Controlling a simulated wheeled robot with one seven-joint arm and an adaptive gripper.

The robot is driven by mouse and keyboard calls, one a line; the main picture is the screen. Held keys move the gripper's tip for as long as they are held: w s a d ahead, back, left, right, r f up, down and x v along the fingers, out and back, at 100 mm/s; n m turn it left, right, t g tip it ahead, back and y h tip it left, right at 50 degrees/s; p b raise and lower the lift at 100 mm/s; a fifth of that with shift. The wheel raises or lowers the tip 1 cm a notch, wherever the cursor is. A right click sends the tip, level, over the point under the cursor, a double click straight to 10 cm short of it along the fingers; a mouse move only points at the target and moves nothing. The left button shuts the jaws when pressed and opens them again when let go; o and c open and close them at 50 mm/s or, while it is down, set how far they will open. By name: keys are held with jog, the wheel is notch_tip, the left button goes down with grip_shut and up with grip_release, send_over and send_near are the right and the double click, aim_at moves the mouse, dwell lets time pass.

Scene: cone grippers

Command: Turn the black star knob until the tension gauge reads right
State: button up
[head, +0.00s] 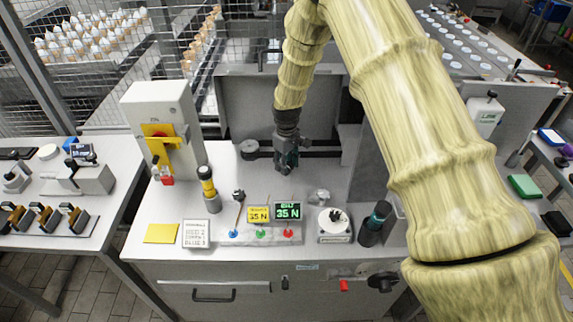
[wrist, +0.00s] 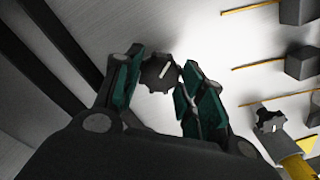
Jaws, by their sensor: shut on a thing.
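The black star knob (wrist: 158,74), with a pale line on its face, sits between the green-lined fingers of my gripper (wrist: 161,68) in the wrist view. The fingers are closed on its two sides. In the head view my gripper (head: 288,162) points down over the back middle of the steel bench, and the knob is hidden by it. The tension gauge (head: 288,211) is a small dark display with green digits that seem to read 35 N. A yellow card (head: 258,215) beside it also seems to read 35 N.
A white cabinet with a yellow-and-red switch (head: 160,140) stands at the bench's left. A second star-shaped knob (wrist: 270,121) shows in the wrist view.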

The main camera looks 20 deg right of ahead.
jog(key=shift+m, duration=0.6)
jog(key=o, duration=1)
jog(key=shift+r, duration=0.1)
notch_tip(320, 180, up, 12)
jog(key=shift+f, duration=0.1)
dwell(0.3)
